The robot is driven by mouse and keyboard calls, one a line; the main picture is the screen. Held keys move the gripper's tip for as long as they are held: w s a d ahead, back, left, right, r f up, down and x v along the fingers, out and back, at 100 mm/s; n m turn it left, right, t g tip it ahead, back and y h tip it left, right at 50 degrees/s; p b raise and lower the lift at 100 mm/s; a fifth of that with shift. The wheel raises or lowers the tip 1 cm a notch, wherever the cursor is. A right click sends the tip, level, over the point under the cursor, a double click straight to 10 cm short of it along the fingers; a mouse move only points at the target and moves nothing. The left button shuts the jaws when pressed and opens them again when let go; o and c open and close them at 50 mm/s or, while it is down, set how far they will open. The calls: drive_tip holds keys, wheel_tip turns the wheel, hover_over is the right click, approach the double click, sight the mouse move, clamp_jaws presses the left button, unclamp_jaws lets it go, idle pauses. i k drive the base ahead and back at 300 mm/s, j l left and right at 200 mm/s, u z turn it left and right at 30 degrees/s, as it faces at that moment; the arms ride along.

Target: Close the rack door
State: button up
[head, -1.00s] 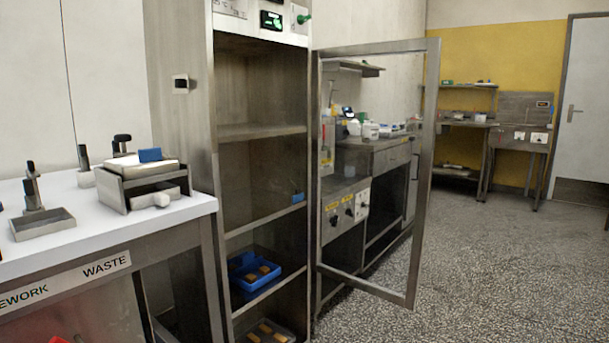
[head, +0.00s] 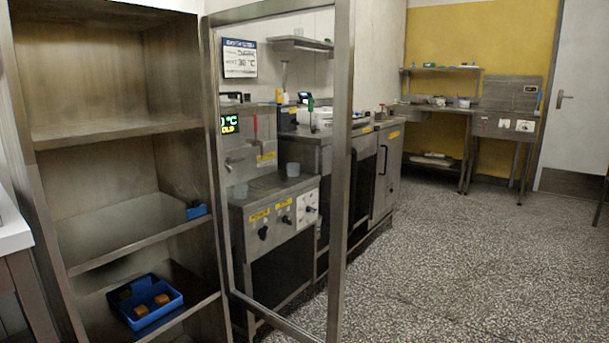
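The rack (head: 130,133) is a tall steel cabinet with shelves at the left of the head view. Its door (head: 344,150) is a steel frame around a clear pane, hinged at the rack's right side. The door stands wide open, swung out to the right of the opening. I see the counter and wall through its pane. The door's lower edge is partly cut off by the picture's bottom. My gripper is not in view.
A blue tray (head: 131,318) with brown pieces sits on a lower shelf, and a small blue item (head: 196,211) on the shelf above. Steel machines (head: 285,222) stand behind the door. The speckled floor (head: 450,265) to the right is clear. A white worktop (head: 12,230) edges in at left.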

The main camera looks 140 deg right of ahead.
sight(341, 227)
drive_tip(key=k, duration=2.25)
drive_tip(key=k+z, duration=0.15)
drive_tip(key=z, duration=0.3)
drive_tip(key=k+z, duration=0.15)
drive_tip(key=z, duration=0.3)
drive_tip(key=k+l+z, duration=0.15)
drive_tip(key=z, duration=0.3)
drive_tip(key=k+l+z, duration=0.1)
drive_tip(key=z, duration=0.35)
